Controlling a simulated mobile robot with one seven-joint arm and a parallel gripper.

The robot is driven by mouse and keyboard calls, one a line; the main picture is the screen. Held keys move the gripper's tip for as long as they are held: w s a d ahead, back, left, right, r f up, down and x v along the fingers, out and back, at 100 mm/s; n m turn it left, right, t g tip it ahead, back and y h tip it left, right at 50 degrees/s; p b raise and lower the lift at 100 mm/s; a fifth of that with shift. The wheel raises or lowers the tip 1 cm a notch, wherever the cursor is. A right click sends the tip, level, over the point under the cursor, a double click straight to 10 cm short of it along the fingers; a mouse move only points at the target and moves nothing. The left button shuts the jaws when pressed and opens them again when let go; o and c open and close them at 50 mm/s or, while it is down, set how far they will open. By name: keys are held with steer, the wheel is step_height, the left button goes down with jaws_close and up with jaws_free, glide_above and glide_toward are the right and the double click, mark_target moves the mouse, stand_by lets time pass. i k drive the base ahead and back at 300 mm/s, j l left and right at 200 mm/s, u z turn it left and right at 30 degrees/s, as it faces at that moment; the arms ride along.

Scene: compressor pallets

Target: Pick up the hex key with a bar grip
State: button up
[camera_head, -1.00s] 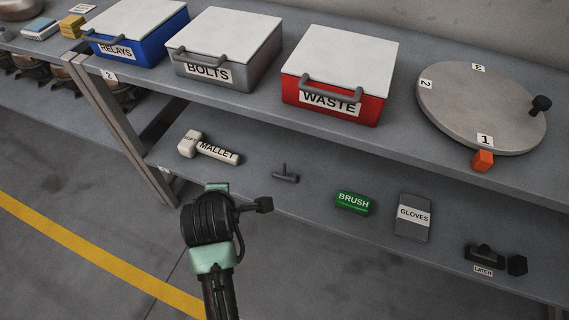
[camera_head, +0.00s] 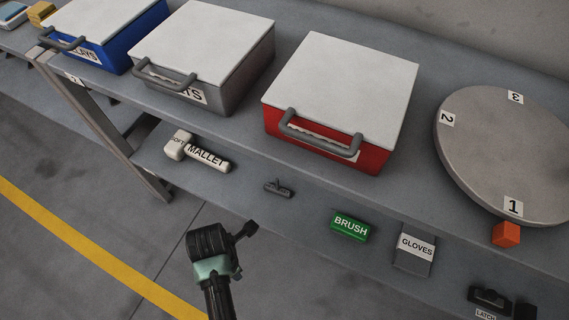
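The hex key (camera_head: 278,188) is a small dark grey piece with a bar and a short upright stub. It lies on the lower shelf between the white mallet and the green brush. My gripper (camera_head: 246,231) is a dark shape at the end of my arm, in front of the shelf edge, below and left of the hex key and apart from it. Its fingers are too small and dark to tell whether they are open. Nothing is visibly held.
On the lower shelf (camera_head: 305,218) lie a white mallet (camera_head: 199,151), a green brush (camera_head: 350,226), gloves (camera_head: 414,248) and a latch (camera_head: 490,298). Above, the upper shelf carries blue, grey and red (camera_head: 285,128) lidded boxes and a round turntable (camera_head: 510,150), overhanging the lower shelf.

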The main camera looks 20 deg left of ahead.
mark_target(276, 190)
steer(key=i, duration=0.9)
